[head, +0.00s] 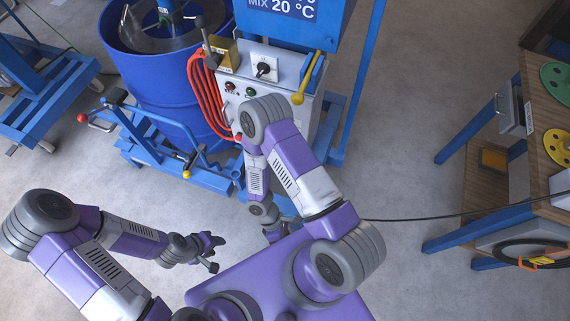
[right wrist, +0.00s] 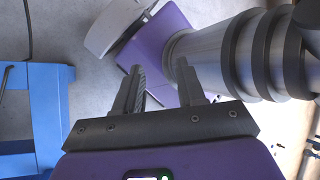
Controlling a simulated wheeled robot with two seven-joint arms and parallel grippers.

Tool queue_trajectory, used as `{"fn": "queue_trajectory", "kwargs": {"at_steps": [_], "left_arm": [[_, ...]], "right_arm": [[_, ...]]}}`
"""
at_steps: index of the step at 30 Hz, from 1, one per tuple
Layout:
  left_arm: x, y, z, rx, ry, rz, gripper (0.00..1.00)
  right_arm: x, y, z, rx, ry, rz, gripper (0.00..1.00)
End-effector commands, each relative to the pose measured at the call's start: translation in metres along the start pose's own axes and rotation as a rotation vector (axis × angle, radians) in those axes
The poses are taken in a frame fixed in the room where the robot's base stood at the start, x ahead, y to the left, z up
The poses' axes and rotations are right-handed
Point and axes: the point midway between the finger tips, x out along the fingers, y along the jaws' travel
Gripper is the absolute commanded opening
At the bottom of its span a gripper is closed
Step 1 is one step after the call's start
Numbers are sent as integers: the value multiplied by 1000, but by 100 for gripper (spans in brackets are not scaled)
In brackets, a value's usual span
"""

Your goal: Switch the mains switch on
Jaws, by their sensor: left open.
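The mains switch (head: 263,68) looks like a black rotary knob on a white plate, on the front of the grey control box (head: 280,58) in the head view. Its exact setting is too small to tell. My left gripper (head: 217,254) is open and empty, low at the lower left, well below and apart from the box. My right arm rises in front of the box's lower part, and its gripper hangs low near the middle, partly hidden. In the right wrist view the right gripper (right wrist: 159,68) has its fingers apart with nothing between them. The switch is not in that view.
A blue drum (head: 155,85) on a blue trolley stands left of the box, with red hoses (head: 203,95) between. A wooden bench (head: 545,120) is at the right. A black cable (head: 430,218) crosses the floor.

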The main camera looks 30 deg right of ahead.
Motion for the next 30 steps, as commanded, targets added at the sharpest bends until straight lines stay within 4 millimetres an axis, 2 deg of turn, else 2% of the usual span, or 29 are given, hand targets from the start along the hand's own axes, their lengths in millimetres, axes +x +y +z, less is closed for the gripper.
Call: {"fn": "queue_trajectory", "kwargs": {"at_steps": [1, 3, 5, 7, 9, 12, 15, 18, 21, 30], "left_arm": [[3, -1, 0, 1, 0, 0, 43], [6, -2, 0, 1, 0, 0, 43], [8, -2, -1, 1, 1, 0, 43], [10, -3, -1, 1, 1, 1, 43], [12, -4, -1, 1, 1, 1, 43], [14, -5, -1, 1, 1, 1, 43], [15, -5, -1, 1, 1, 1, 43], [16, -5, -1, 1, 1, 1, 43], [17, -6, -1, 1, 1, 1, 43], [23, -8, -2, 1, 1, 1, 43]], "right_arm": [[12, 12, 18, -139, -167, 55, 39], [14, 37, 44, -323, -416, 143, 39], [5, 65, 60, -466, -635, 232, 39], [-15, 98, 68, -608, -887, 347, 39], [-42, 126, 64, -718, -1121, 466, 39], [-80, 152, 44, -819, -1401, 629, 39], [-109, 162, 21, -869, -1600, 761, 39], [-126, 165, 4, -887, -1716, 846, 39], [-134, 168, -1, -891, -1764, 882, 39], [-147, 206, 17, -888, -1766, 883, 39]]}}
